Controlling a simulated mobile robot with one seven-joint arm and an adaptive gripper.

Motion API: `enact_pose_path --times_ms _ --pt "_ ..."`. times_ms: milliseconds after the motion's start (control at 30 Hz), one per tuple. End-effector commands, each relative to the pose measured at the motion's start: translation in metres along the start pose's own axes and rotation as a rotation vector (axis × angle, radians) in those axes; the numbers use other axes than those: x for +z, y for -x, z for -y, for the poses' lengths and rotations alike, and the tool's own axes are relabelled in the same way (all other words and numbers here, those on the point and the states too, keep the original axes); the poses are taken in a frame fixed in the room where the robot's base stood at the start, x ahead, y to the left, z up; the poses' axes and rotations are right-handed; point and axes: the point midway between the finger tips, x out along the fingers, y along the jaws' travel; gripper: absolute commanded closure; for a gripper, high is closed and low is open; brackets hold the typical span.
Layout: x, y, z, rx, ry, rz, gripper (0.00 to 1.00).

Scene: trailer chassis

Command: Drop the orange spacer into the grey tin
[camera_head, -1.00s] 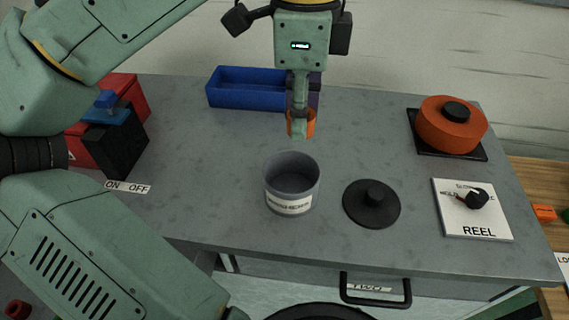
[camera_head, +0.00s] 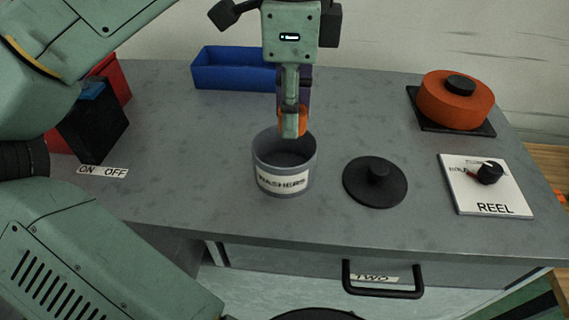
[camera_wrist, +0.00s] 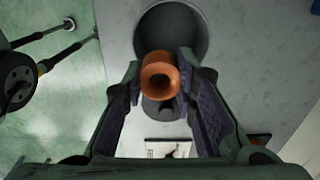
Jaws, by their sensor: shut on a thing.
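My gripper (camera_head: 291,122) is shut on the orange spacer (camera_head: 302,119), a short hollow tube. The spacer also shows end-on between the fingers in the wrist view (camera_wrist: 160,79). The grey tin (camera_head: 284,181), labelled WASHERS, stands open on the bench. In the head view the spacer is above the tin's back rim. In the wrist view the tin (camera_wrist: 196,22) lies beyond the spacer, its opening partly hidden by it. The black lid with a knob (camera_head: 375,183) lies on the bench to the right of the tin.
A blue bin (camera_head: 232,77) stands behind the gripper. An orange round pot-like thing (camera_head: 455,103) sits on a black pad at the right, behind the REEL plate (camera_head: 484,203) with its knob. A black and red box (camera_head: 92,125) stands at the left by the ON OFF label.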

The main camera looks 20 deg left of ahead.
Motion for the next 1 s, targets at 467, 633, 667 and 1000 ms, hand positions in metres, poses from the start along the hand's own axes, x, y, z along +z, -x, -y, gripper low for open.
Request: enact_pose_path --times_ms 467,633,667,1000 --pt "0.000 0.001 0.000 0.000 0.000 0.000 0.51" --pt "0.000 0.001 0.000 0.000 0.000 0.000 0.51" --pt "0.000 0.001 0.000 0.000 0.000 0.000 0.51" --pt "0.000 0.015 0.000 0.001 -0.001 0.000 0.51"
